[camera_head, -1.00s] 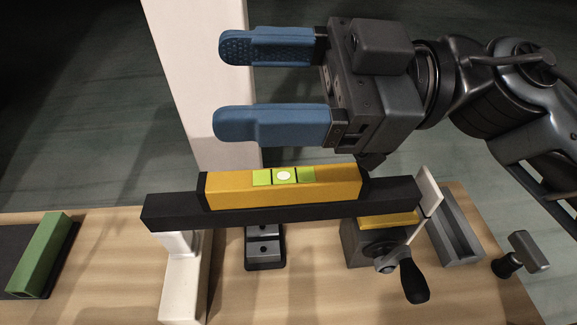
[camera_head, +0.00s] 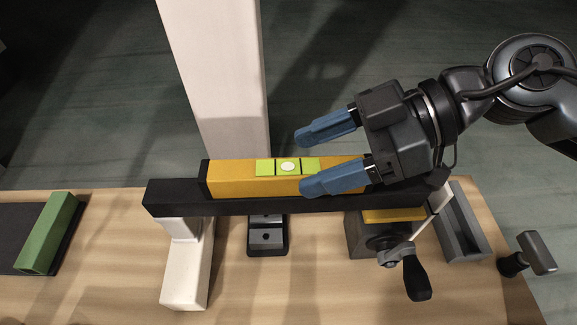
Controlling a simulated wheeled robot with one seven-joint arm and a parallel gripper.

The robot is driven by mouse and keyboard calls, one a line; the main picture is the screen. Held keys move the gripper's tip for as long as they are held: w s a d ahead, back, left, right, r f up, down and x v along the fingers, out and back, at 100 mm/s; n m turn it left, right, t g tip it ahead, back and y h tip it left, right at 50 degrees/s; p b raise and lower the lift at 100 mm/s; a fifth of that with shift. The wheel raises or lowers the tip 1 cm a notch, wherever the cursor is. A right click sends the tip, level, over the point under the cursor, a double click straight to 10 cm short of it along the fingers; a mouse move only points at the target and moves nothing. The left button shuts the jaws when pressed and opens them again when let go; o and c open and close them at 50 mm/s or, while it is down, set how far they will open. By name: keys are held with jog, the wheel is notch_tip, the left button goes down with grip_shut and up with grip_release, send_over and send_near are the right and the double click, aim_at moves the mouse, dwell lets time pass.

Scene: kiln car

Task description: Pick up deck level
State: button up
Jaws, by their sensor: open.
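The deck level (camera_head: 235,179) is a yellow bar with black ends and a bright green vial window in its middle. It lies along the top of a black beam (camera_head: 172,197). My gripper (camera_head: 318,162) has two blue fingers and is open. It comes in from the right over the right half of the level. The near finger overlaps the level in the picture and hides part of its right side; the far finger appears just behind it. I cannot tell whether either finger touches it. The level's right end is hidden by my gripper.
A white post (camera_head: 220,80) rises behind the beam. A white support (camera_head: 187,270) and a crank stand (camera_head: 370,238) with a black handle are under it. A green bar (camera_head: 50,232) lies at left. A grey channel (camera_head: 460,225) and a small knob tool (camera_head: 535,252) are at right.

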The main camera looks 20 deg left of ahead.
aim_at(288, 177)
jog(key=shift+x, duration=1.4)
jog(key=shift+c, duration=0.3)
grip_shut()
